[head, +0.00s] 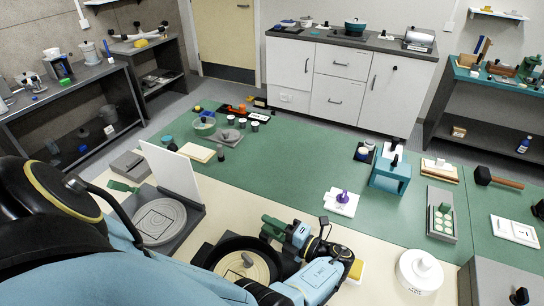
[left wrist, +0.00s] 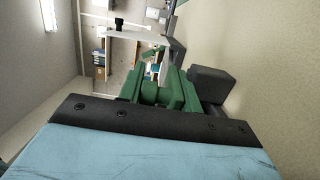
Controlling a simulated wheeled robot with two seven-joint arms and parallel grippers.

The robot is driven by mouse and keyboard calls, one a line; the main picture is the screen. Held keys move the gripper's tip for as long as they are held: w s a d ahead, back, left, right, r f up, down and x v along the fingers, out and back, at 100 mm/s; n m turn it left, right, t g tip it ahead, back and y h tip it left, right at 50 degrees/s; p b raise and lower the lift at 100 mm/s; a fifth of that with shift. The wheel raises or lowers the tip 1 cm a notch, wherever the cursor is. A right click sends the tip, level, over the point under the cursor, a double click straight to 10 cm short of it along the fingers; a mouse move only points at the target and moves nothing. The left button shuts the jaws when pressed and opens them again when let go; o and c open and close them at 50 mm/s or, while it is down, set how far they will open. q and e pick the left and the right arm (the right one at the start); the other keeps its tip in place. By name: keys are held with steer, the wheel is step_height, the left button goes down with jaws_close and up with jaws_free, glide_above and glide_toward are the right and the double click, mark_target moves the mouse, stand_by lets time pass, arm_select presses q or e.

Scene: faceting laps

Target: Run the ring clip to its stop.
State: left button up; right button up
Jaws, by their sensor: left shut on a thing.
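My left gripper (head: 276,230) is at the far right rim of a black round pan (head: 208,256). Its green fingers also show in the left wrist view (left wrist: 163,92), close together. They are shut on what appears to be the ring clip, mostly hidden between them. A dark grey block (left wrist: 210,84) is just beside the fingers in the wrist view. My forearm covers the pan's near side. Whether the clip touches a stop cannot be told. My right gripper is not seen.
A grey round lap (head: 158,222) in a dark tray, with an upright white panel (head: 172,172), is left of the pan. A white round jar (head: 418,271) and a yellow block (head: 356,269) are to the right. The green mat (head: 285,165) has clear room beyond.

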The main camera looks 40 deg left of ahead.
arm_select(q)
steer(key=shift+o, duration=0.2)
steer(key=r+m+t+p, duration=0.1)
steer(key=t+p, duration=0.2)
steer(key=shift+w+a+r+m, duration=0.1)
steer(key=shift+w+r+m, duration=0.1)
steer(key=shift+m, duration=0.2)
steer(key=shift+f+t, duration=0.15)
steer(key=shift+t, duration=0.15)
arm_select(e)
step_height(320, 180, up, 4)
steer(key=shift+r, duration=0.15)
arm_select(q)
steer(key=shift+c, duration=0.2)
steer(key=o, duration=0.8)
steer(key=shift+s, duration=0.15)
steer(key=shift+s+f, duration=0.1)
steer(key=shift+s+f, duration=0.1)
steer(key=shift+f, duration=0.05)
